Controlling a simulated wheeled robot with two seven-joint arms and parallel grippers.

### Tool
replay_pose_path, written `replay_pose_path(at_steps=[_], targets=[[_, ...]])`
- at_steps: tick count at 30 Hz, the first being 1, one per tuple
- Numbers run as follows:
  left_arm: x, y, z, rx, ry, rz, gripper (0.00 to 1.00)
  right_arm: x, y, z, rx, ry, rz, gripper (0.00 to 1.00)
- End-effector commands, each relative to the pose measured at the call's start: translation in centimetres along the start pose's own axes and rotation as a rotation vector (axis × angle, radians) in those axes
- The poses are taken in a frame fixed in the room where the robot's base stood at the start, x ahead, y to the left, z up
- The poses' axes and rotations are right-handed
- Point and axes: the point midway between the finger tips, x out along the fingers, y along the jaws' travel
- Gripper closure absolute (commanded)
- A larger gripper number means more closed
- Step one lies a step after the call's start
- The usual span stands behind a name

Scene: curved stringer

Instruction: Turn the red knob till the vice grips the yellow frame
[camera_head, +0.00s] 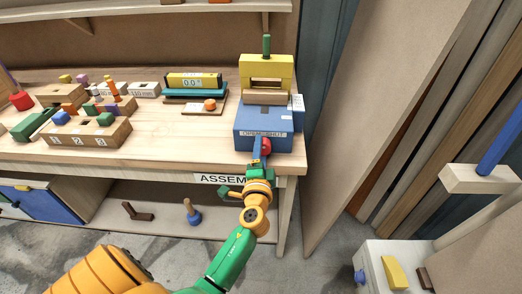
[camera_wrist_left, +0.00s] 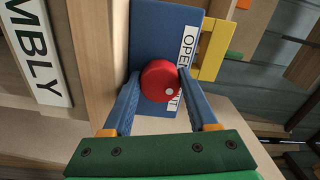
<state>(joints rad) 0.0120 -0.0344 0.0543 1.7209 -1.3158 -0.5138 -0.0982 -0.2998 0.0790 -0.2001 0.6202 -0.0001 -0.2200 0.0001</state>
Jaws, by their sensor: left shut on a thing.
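The blue vice (camera_head: 262,118) stands at the right end of the workbench, with a label reading OPEN and SHUT on its front. The yellow frame (camera_head: 267,66) stands upright at the vice, with wooden jaw pieces (camera_head: 266,98) by its lower part. The red knob (camera_head: 266,146) is on the vice's front face. My left gripper (camera_head: 260,148) reaches it from the front. In the left wrist view the red knob (camera_wrist_left: 159,81) sits between the two blue fingers, a white dot near its lower right edge. The gripper is shut on it. My right gripper is not seen.
Wooden blocks with coloured pegs (camera_head: 88,132) and a level-like yellow bar (camera_head: 193,80) stand left of the vice. A tall board (camera_head: 375,110) leans right of the bench. A white box (camera_head: 385,262) with a yellow block is at lower right.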

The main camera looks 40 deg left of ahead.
Motion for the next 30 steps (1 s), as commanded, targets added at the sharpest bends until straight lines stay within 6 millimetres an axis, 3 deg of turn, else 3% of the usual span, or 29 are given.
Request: replay_pose_path(at_steps=[12, 13, 15, 16, 27, 30], targets=[[0.0, 0.04, 0.06, 0.008, -0.001, 0.001, 0.97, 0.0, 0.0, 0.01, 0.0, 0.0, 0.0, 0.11], [0.0, 0.04, 0.06, 0.008, -0.001, 0.001, 0.33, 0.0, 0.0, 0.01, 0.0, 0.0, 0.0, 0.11], [0.0, 0.04, 0.05, 0.008, -0.001, 0.001, 0.14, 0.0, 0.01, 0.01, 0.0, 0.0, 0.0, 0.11], [0.0, 0.04, 0.05, 0.007, -0.001, 0.001, 0.11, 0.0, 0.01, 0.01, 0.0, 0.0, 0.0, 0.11], [-0.04, 0.22, 0.06, -0.003, -0.001, 0.004, 0.11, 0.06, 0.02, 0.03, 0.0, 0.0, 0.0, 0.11], [-0.05, 0.42, 0.08, -0.106, -0.002, 0.005, 0.11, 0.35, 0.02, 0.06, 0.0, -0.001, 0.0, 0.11]])
